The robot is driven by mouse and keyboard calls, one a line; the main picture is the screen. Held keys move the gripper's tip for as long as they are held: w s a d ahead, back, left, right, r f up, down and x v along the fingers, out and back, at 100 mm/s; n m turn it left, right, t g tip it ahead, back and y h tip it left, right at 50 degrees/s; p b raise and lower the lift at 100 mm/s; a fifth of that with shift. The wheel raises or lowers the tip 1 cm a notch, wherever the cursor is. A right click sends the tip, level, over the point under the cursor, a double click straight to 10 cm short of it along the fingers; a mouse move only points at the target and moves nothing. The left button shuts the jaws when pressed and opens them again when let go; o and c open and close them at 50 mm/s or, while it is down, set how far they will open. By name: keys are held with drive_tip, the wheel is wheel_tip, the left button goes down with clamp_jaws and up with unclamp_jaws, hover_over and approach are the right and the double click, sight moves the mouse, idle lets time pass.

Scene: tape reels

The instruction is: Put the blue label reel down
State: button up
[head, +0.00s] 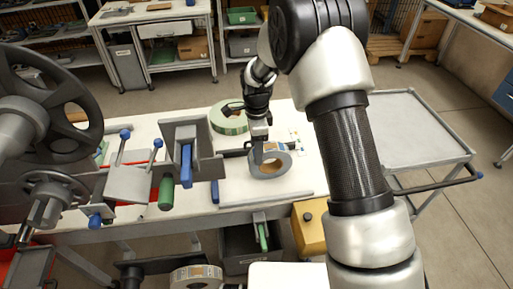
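The blue label reel (284,162) is a grey-blue ring with a printed label band, in the middle of the head view over the white table (310,178). My gripper (258,150) points down at the reel's left side and appears shut on its ring wall. The fingertips are small and partly hidden against the reel. The reel looks about level and close to the tabletop; I cannot tell whether it touches.
A green-sided reel (229,120) lies just behind my gripper. Machinery with handwheels (62,115) and blue-knobbed levers fills the left. A grey cart (415,130) stands right. Another reel (196,277) sits low in front. A yellow box (309,225) is below the table edge.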

wheel_tip(320, 180, up, 12)
drive_tip(key=shift+r, duration=0.2)
idle(0.4)
drive_tip(key=s+d+r+n+t, duration=0.1)
drive_tip(key=s+d+r+n, duration=0.4)
drive_tip(key=r, duration=0.3)
drive_tip(key=s+d+r+n+t, duration=0.25)
drive_tip(key=s+d+r, duration=0.25)
drive_tip(key=s+r, duration=0.25)
drive_tip(key=s+d+n+t, duration=0.1)
drive_tip(key=s+d+n, duration=0.2)
drive_tip(key=s, duration=0.4)
drive_tip(key=s+d+r+n+t, duration=0.1)
drive_tip(key=s+d+n, duration=0.2)
drive_tip(key=s+n, duration=0.2)
drive_tip(key=s, duration=0.3)
drive_tip(key=shift+r, duration=0.25)
drive_tip(key=shift+d, duration=0.1)
